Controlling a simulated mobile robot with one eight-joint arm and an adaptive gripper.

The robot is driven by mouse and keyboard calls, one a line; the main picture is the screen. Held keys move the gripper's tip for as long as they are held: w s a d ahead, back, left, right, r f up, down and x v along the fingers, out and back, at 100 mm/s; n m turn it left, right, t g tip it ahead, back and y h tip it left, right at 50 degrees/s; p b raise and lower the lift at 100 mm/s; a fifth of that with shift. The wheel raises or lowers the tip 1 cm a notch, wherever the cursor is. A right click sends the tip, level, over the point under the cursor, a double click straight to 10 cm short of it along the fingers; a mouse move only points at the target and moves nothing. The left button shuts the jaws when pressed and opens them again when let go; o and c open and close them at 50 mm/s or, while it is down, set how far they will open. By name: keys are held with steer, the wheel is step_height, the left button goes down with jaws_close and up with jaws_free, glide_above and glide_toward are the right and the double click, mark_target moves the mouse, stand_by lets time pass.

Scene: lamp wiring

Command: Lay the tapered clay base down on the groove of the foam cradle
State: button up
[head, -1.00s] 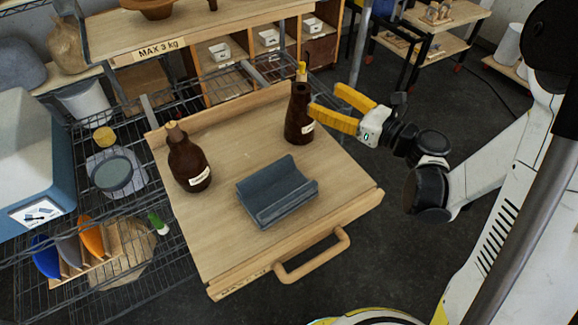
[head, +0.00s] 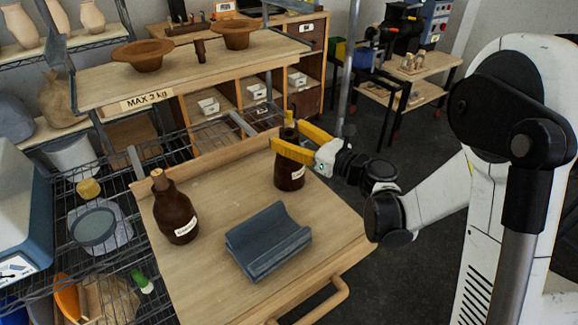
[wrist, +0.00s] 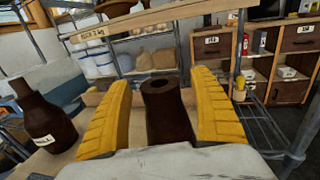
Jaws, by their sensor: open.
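The tapered clay base (head: 290,173) is dark brown with a pale label and stands upright on the wooden board (head: 222,225). My gripper (head: 283,135) has its yellow fingers open at the upper part of the base. In the wrist view the base (wrist: 167,115) stands between the two fingers, its top hole facing up.
A brown corked bottle (head: 175,214) with a label stands on the board's left side. The board has a raised back edge and a front handle (head: 318,303). A raised wooden shelf (head: 190,75) holds clay bowls (head: 143,54) behind. Bare board lies between bottle and cradle.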

steer(key=c, duration=1.5)
steer(key=shift+r, duration=0.15)
